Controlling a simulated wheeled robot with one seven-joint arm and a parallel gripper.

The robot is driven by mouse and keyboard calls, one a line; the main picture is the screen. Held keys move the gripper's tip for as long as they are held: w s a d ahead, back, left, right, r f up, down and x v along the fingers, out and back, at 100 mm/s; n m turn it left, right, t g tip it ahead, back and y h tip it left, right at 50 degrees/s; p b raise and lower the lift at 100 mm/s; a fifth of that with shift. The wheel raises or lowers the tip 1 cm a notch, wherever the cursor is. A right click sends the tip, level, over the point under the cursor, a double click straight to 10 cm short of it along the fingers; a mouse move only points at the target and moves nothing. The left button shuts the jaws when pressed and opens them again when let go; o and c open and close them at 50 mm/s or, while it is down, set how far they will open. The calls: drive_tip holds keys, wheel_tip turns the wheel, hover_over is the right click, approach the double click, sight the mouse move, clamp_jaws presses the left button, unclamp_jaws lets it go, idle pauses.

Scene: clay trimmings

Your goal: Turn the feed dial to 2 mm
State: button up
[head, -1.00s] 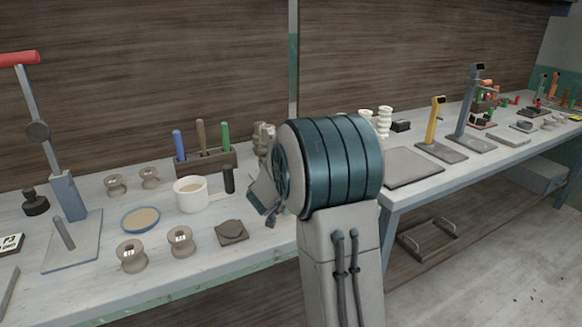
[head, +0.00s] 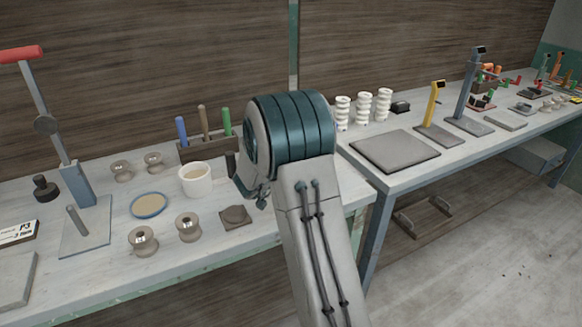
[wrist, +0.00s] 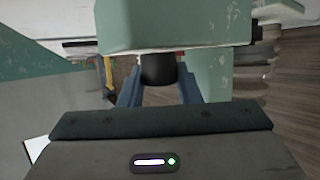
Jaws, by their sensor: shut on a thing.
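In the wrist view, a dark round knob (wrist: 157,68) stands out from a pale green body (wrist: 150,25) and looks like the feed dial. My gripper (wrist: 160,80) has its two blue-grey fingers on either side of the knob, shut on it. No scale, pointer or number on the dial is readable. In the head view, my arm hides the gripper, the knob and the green body.
The bench on the left (head: 205,250) holds a white cup (head: 195,180), several spools and a red-handled lever press (head: 45,125). White coiled stacks (head: 363,107) and a flat grey plate (head: 395,150) are on the right bench. Bare floor shows at lower right.

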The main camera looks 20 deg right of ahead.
drive_tip(key=o, duration=0.7)
drive_tip(key=v, duration=1.3)
drive_tip(key=shift+s+a+r+p, duration=0.15)
drive_tip(key=shift+a+p, duration=0.15)
drive_tip(key=shift+a, duration=0.05)
